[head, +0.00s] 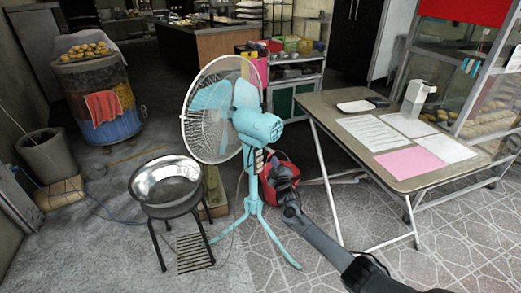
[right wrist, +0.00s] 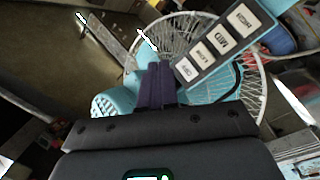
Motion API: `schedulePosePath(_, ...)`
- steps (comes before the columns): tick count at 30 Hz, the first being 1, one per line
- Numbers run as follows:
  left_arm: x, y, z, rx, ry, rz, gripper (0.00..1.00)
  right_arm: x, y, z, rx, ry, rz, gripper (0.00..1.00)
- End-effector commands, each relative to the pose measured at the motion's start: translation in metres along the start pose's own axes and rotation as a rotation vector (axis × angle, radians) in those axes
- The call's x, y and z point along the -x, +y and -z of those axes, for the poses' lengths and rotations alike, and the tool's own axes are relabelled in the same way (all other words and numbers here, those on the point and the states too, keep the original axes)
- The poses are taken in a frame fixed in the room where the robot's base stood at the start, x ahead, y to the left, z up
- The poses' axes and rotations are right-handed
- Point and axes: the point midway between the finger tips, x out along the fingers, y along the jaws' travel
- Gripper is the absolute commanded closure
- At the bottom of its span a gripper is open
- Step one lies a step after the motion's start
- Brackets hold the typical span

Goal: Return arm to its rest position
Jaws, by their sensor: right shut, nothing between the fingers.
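My right arm comes in from the bottom right of the head view. Its gripper (head: 274,166) is at the stand of the light-blue fan (head: 260,128), just below the motor housing. In the right wrist view the gripper's dark fingers (right wrist: 158,84) are together and empty. They point at the fan, close to its button panel (right wrist: 222,42), which has white keys marked HIGH, MID, LOW and OFF. I cannot tell whether the fingertips touch the fan. My left gripper is in neither view.
A table (head: 331,111) with papers stands right of the fan, near my right arm. A metal bowl on a stand (head: 165,184) is left of the fan. A barrel oven (head: 100,92) with bread on top stands at the back left. Tiled floor is open at front right.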

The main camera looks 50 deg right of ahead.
Motion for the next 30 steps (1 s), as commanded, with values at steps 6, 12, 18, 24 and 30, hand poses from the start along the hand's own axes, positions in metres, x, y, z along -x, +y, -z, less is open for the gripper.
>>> schedulePosePath(6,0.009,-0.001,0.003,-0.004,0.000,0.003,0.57,0.006,0.004,-0.004,0.001,-0.001,0.001,1.00)
schedulePosePath(12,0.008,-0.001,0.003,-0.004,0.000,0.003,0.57,0.007,0.003,-0.004,0.001,-0.001,0.000,1.00)
schedulePosePath(18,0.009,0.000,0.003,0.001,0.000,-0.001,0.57,0.007,0.003,-0.004,0.001,-0.001,0.001,1.00)
schedulePosePath(24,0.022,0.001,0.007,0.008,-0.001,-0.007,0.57,0.018,0.001,-0.015,0.025,-0.020,0.028,1.00)
schedulePosePath(30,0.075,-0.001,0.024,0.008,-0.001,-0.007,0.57,0.089,-0.033,-0.038,0.075,-0.062,0.170,1.00)
